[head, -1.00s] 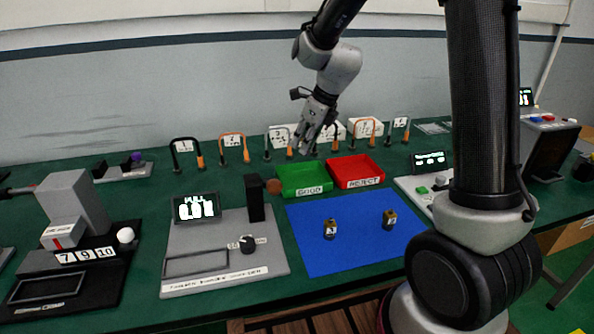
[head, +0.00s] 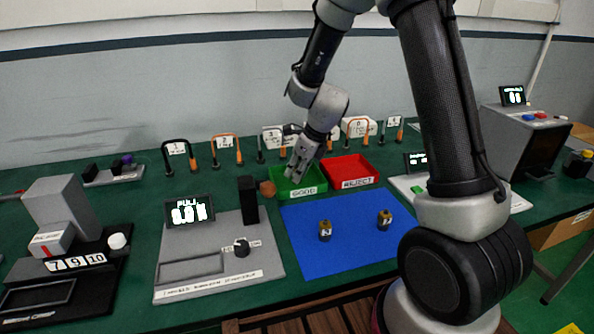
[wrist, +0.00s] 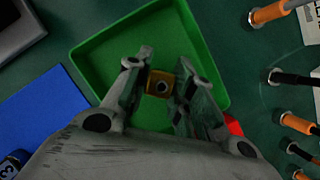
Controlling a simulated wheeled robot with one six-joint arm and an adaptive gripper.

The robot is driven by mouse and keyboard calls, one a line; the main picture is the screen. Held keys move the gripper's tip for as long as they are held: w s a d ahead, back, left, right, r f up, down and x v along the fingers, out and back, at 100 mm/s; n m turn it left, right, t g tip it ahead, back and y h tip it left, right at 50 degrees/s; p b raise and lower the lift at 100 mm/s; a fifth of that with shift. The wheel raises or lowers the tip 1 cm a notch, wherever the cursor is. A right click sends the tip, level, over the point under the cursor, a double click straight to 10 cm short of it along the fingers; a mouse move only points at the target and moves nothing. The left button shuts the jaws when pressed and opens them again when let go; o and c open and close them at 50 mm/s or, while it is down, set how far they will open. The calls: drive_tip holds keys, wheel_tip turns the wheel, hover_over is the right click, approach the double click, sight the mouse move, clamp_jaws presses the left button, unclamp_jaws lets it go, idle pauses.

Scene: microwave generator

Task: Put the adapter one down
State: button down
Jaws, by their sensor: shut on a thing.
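My gripper (wrist: 155,85) is shut on a small brass-coloured adapter (wrist: 160,82) with a dark round hole, seen in the wrist view. In the head view my gripper (head: 297,172) is over the green GOOD tray (head: 303,191). The same tray (wrist: 88,52) lies under the held adapter in the wrist view, and its floor around the adapter is empty. Whether the adapter touches the floor I cannot tell. Two other brass adapters with black number labels, one on the left (head: 325,231) and one on the right (head: 384,219), stand upright on the blue mat (head: 335,255).
The red REJECT tray (head: 350,171) stands right beside the green one. A small brown block (head: 267,188) is at its left. Numbered orange and black cables stand behind the trays. A grey pull tester (head: 215,255) stands to the front left.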

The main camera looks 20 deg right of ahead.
drive_tip(key=c, duration=1.2)
unclamp_jaws()
drive_tip(key=shift+f, duration=0.1)
drive_tip(key=s+d+r+n+h, duration=0.1)
drive_tip(key=s+d+r+n, duration=0.3)
drive_tip(key=s+r+n, duration=0.45)
drive_tip(key=s+d+r+n, duration=0.35)
drive_tip(key=s+r, duration=0.25)
drive_tip(key=r, duration=0.5)
drive_tip(key=s+d+r+n+h, duration=0.1)
drive_tip(key=s+d+n, duration=0.2)
drive_tip(key=s+n, duration=0.4)
drive_tip(key=s+d+r+n+t+h, duration=0.1)
drive_tip(key=s+d+n, duration=0.3)
drive_tip(key=s+n, duration=0.4)
drive_tip(key=shift+s+d+r, duration=0.2)
drive_tip(key=shift+s+r, duration=0.05)
drive_tip(key=shift+r, duration=0.2)
